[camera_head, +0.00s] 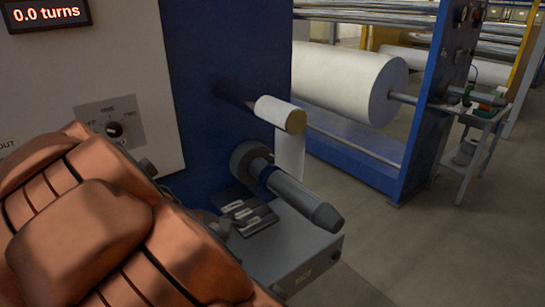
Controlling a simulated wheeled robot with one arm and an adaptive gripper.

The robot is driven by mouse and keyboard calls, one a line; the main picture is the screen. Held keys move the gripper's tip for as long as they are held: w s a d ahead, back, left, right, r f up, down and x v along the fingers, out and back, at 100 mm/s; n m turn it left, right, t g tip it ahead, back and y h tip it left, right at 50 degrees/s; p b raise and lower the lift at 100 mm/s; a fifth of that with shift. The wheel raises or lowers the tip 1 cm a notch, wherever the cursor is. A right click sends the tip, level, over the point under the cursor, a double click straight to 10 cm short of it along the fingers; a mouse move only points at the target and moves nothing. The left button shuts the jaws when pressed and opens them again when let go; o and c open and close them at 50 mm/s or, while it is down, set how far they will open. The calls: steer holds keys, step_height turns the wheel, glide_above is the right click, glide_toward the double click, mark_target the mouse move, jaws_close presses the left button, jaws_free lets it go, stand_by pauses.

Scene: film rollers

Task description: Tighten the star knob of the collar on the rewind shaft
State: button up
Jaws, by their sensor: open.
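A grey shaft (305,200) with a tapered end sticks out of the blue machine face toward the lower right. It appears to be the rewind shaft. A round grey flange (247,160) sits at its base, with a dark blue ring (268,177) just in front that may be the collar. I cannot make out a star knob on it. My copper-coloured arm fills the lower left and hides part of the machine. Small grey parts show at the arm's edge, left of the shaft, too hidden to identify. I cannot make out my gripper's fingers.
A display (45,13) reads 0.0 turns. A selector switch (115,129) is on the pale panel. A small white roll (275,112) sits above the shaft. A grey box (290,255) with a dark labelled plate (247,213) lies below. A large white roll (345,82) stands behind. Floor is open at right.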

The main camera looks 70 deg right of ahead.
steer(key=w+d+r+n+g+h, duration=0.1)
steer(key=d+r+n+h, duration=0.1)
steer(key=d, duration=0.4)
steer(key=w+d+r+n+g+h, duration=0.1)
steer(key=d+r+n+g+h, duration=0.15)
steer(key=d, duration=0.45)
steer(key=n+t+h+p, duration=0.1)
steer(key=n+h+p, duration=0.1)
steer(key=n+h, duration=0.35)
glide_toward(267, 159)
steer(key=shift+n+y, duration=0.6)
steer(key=d, duration=0.1)
steer(key=s+d, duration=0.1)
steer(key=s+d+r, duration=0.1)
steer(key=shift+d+r, duration=0.1)
steer(key=shift+d, duration=0.3)
steer(key=shift+p+x, duration=0.85)
steer(key=shift+x, duration=3.1)
steer(key=shift+c, duration=0.4)
steer(key=shift+a, duration=0.1)
steer(key=c, duration=1.1)
